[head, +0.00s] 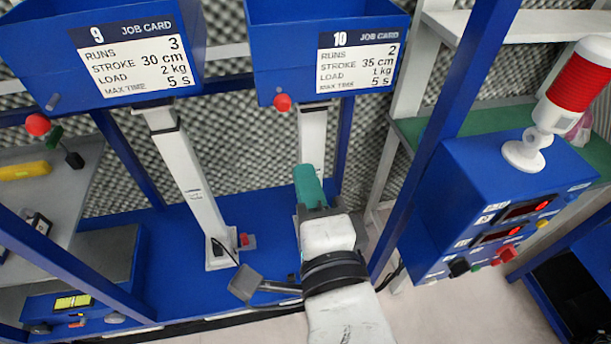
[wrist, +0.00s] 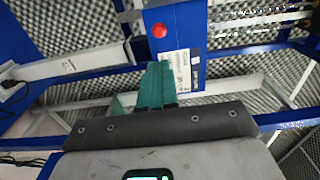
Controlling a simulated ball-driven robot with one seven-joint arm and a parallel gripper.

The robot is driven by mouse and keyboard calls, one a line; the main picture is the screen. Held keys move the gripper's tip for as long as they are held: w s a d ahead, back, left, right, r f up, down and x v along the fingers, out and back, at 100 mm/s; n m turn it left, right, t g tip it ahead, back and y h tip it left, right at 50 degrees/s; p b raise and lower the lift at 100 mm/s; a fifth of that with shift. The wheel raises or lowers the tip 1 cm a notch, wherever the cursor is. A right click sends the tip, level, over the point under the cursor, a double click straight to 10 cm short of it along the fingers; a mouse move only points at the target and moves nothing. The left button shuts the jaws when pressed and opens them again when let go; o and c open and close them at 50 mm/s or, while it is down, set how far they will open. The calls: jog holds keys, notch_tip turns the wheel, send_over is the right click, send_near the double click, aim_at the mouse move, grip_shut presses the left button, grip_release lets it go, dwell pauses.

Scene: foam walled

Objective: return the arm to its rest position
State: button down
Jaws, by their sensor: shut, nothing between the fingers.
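My gripper (head: 309,186) shows in the head view at the end of my white arm, with teal fingers close together and nothing visible between them. It is in front of the right-hand white column, below the blue box marked 10 (head: 327,50). In the wrist view my gripper's teal fingers (wrist: 155,86) point up toward the blue box (wrist: 173,45) with its red knob (wrist: 159,30). Whether the fingers touch the column behind them cannot be told.
A blue box marked 9 (head: 112,50) stands at the left on a white column (head: 189,180). A blue control box (head: 500,200) with a red-and-white lamp (head: 580,82) stands at the right. Blue frame posts (head: 445,130) stand close to my arm. The blue base plate (head: 175,235) has bare areas.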

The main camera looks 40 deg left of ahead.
dwell(0.4)
jog(key=w+d+f+n+g+h, duration=0.15)
jog(key=d+f+h, duration=0.35)
jog(key=d+f, duration=0.65)
jog(key=w+d+f+n+g+h, duration=0.1)
jog(key=w+d+f+n+h, duration=0.15)
jog(key=d+f+h, duration=0.9)
jog(key=s+d+f+n+g+y, duration=0.1)
jog(key=s+d+f+g, duration=0.3)
jog(key=s+d, duration=0.5)
jog(key=s+d+f+n+g+y, duration=0.1)
jog(key=s+d+f+g, duration=0.3)
jog(key=s+d, duration=0.6)
jog(key=d+f+n, duration=0.1)
jog(key=d, duration=0.2)
jog(key=shift+f+n, duration=0.3)
jog(key=shift+f, duration=0.1)
jog(key=shift+w+a+y, duration=0.1)
jog(key=shift+y, duration=0.15)
